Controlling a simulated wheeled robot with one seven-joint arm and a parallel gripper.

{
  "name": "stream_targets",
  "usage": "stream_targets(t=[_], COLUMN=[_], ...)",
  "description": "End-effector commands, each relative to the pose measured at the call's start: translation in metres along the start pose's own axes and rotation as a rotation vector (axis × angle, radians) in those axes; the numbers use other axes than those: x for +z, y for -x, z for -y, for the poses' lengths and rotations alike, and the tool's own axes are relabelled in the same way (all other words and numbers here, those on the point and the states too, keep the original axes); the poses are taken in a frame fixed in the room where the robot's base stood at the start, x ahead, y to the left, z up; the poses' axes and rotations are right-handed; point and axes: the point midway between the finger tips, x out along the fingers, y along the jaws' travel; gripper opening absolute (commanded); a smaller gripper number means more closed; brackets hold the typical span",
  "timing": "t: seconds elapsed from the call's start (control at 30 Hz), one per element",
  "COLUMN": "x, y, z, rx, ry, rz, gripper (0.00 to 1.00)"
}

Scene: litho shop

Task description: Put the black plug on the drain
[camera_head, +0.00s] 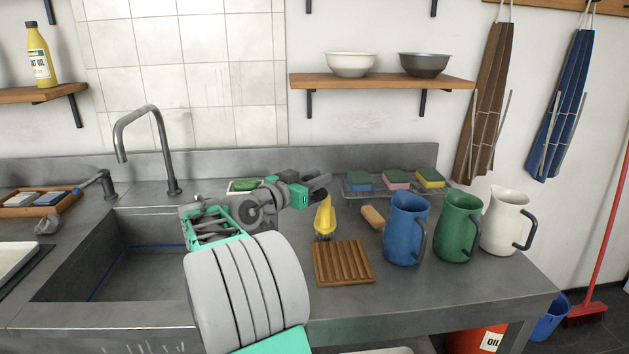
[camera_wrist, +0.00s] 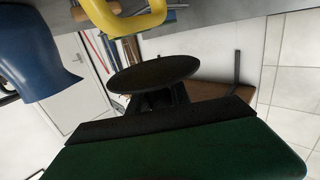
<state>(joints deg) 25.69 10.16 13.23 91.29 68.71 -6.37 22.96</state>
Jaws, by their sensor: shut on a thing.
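The black plug (camera_wrist: 155,73) is a flat dark disc in the wrist view, held at the end of my gripper (camera_wrist: 165,100). My gripper is shut on it. In the head view my gripper (camera_head: 318,186) is above the counter, right of the sink, near the yellow brush; the plug is hard to make out there. The steel sink (camera_head: 140,262) is at the left, and my arm covers its right part. The drain does not show in the visible part of the basin.
A tall faucet (camera_head: 160,135) stands behind the sink. Near my gripper are a yellow brush (camera_head: 325,218), a ribbed wooden board (camera_head: 343,262) and a rack of sponges (camera_head: 397,181). Blue (camera_head: 405,228), green (camera_head: 458,226) and white (camera_head: 505,220) jugs stand at the right.

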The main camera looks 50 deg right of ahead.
Motion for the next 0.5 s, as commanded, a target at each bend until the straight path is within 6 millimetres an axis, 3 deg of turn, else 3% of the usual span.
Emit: stream_targets(t=[0.13,0.27,0.37,0.5], x=[-0.005,-0.005,-0.003,0.005], y=[0.009,0.021,0.046,0.105], z=[-0.009,-0.002,0.016,0.051], rx=[-0.001,-0.030,-0.099,-0.259], ry=[0.001,0.003,0.006,0.018], rz=[0.000,-0.001,-0.004,-0.009], gripper=[0.00,0.00,0.00,0.00])
